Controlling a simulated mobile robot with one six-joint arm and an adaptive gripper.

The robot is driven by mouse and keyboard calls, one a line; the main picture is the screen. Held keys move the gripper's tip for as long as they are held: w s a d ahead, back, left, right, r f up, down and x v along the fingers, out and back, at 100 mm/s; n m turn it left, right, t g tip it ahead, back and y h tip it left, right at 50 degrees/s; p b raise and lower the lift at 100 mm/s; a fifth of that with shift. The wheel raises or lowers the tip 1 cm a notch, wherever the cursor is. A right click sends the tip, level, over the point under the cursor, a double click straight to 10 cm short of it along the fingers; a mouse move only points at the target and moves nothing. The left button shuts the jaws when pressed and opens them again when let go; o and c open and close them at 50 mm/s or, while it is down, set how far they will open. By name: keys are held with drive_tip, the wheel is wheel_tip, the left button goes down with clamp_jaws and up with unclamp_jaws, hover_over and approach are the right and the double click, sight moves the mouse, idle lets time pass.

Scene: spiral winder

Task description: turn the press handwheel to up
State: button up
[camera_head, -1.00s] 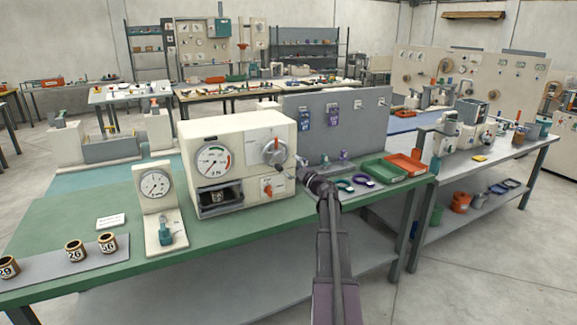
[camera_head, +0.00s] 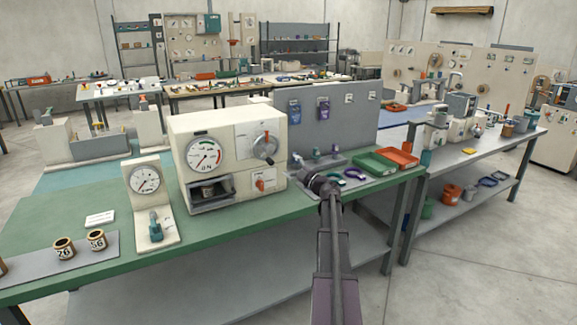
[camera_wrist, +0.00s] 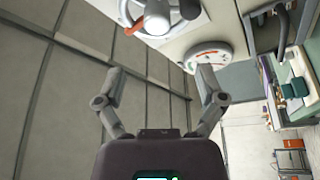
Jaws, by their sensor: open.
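The press (camera_head: 228,125) is a cream box on the green bench with a round gauge (camera_head: 203,154) and a lower slot holding a small tin (camera_head: 208,190). Its handwheel (camera_head: 264,147), a grey disc with a dark hub and a red part, is on the upper right of the front. In the wrist view the handwheel (camera_wrist: 160,20) is at the top, partly cut off, and the gauge (camera_wrist: 208,57) is to its right. My gripper (camera_wrist: 161,78) is open and empty, with the wheel beyond its fingertips. No contact shows. The head view does not show my fingers clearly.
A red switch (camera_head: 264,184) sits below the handwheel. A dial stand (camera_head: 146,180) is to the left, and tins (camera_head: 64,248) are at the bench's left end. Green (camera_head: 373,163) and orange trays (camera_head: 402,156) and a grey panel (camera_head: 350,120) are to the right of the press.

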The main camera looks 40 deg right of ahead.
drive_tip(key=shift+b+v, duration=0.3)
drive_tip(key=shift+v, duration=1.2)
drive_tip(key=shift+a, duration=0.1)
drive_tip(key=w+a+r+m+g+h+p, duration=0.1)
drive_tip(key=w+a+m+g+h+p, duration=0.1)
drive_tip(key=w+a+m+h, duration=0.5)
drive_tip(key=s+a+f+m+g+h+p, duration=0.1)
drive_tip(key=s+a+f+m+g, duration=0.1)
drive_tip(key=a+f+m+g, duration=0.35)
drive_tip(key=s+a+f+m+g+h+p, duration=0.1)
drive_tip(key=a+f+m+g+h, duration=0.1)
drive_tip(key=a, duration=0.7)
drive_tip(key=s+a+f+g+y+p, duration=0.1)
drive_tip(key=s+a+f+g+y, duration=0.1)
drive_tip(key=s+a, duration=0.4)
drive_tip(key=s+a+f+n+g+y+p, duration=0.1)
drive_tip(key=s+a+f+g+y, duration=0.2)
drive_tip(key=s+a, duration=0.4)
drive_tip(key=s+a+f+n+g+y+p, duration=0.1)
drive_tip(key=s+a+f+g+y, duration=0.2)
drive_tip(key=a, duration=1.6)
drive_tip(key=s+f+g, duration=0.1)
drive_tip(key=s+g, duration=0.2)
drive_tip(key=s, duration=0.1)
